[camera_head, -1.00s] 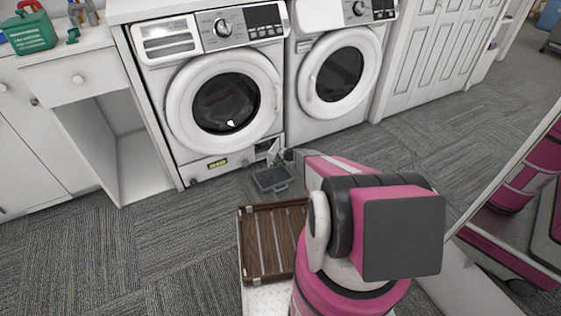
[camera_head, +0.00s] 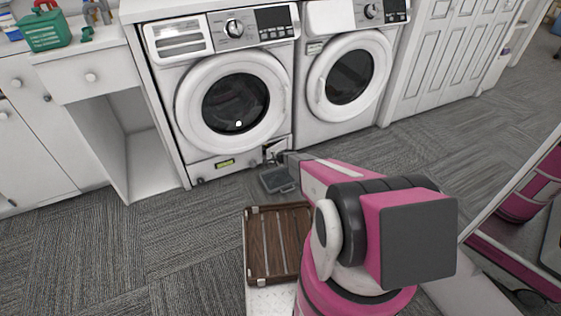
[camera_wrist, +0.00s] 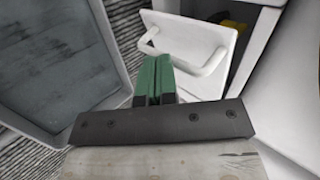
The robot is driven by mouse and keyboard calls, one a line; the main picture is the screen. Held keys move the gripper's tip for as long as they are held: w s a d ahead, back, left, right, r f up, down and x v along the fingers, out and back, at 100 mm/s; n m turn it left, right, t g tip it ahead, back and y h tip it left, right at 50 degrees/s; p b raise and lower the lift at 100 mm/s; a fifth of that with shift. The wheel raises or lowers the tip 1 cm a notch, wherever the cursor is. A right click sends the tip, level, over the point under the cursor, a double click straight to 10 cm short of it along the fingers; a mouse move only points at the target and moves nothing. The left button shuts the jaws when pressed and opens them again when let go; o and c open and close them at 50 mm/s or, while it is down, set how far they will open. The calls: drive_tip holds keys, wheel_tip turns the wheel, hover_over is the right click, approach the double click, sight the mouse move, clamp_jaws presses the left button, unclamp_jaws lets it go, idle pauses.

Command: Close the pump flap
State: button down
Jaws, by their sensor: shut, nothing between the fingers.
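The pump flap is a small white panel with a loop handle; in the wrist view the flap (camera_wrist: 213,33) stands open beside a dark opening (camera_wrist: 238,38) with something yellow inside. In the head view the opening (camera_head: 270,148) is low on the left washer's (camera_head: 200,172) front right corner, and the flap there is too small to make out clearly. My gripper (camera_wrist: 152,78) has green fingers, shut and empty, close to the flap's handle side. I cannot tell whether they touch it. My gripper in the head view (camera_head: 284,158) is mostly hidden by its small size and my arm.
A dark grey tray with a light rim (camera_head: 279,182) lies on the floor just in front of the opening; it also fills the left of the wrist view (camera_wrist: 45,60). A second washer (camera_head: 345,80) stands to the right. Open carpet (camera_head: 170,235) lies at left.

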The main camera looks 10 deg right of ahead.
sight(268, 155)
drive_tip(key=shift+w+a, duration=1.9)
drive_tip(key=shift+w+a, duration=0.1)
